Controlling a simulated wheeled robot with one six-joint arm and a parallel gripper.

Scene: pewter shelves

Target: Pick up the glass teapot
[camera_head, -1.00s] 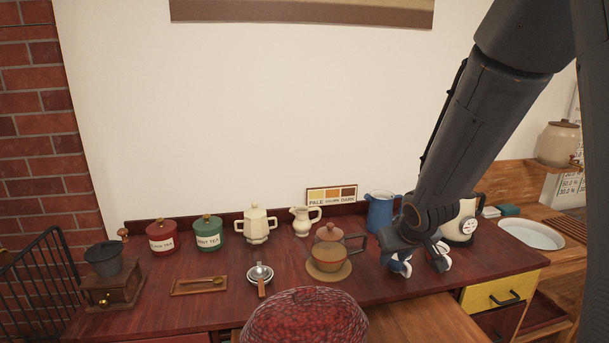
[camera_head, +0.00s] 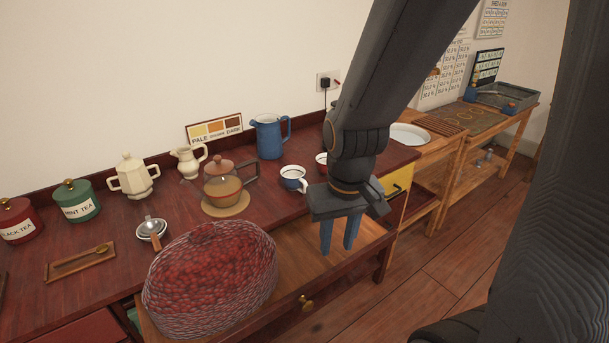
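The glass teapot (camera_head: 222,191) stands upright on a round tan mat (camera_head: 232,211) on the dark red counter. It looks amber-brown, with a brown lid and a dark handle pointing right. My gripper (camera_head: 339,251) hangs to the right of the teapot and nearer the camera, clear of it. Its two bluish fingers point down with a gap between them, and nothing shows in the gap.
A red textured dome (camera_head: 212,280) stands in front of the teapot. A cream jug (camera_head: 188,162), a blue pitcher (camera_head: 268,138) and a white-blue cup (camera_head: 292,179) stand around it. An open drawer's knob (camera_head: 306,303) juts forward. Floor at right looks clear.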

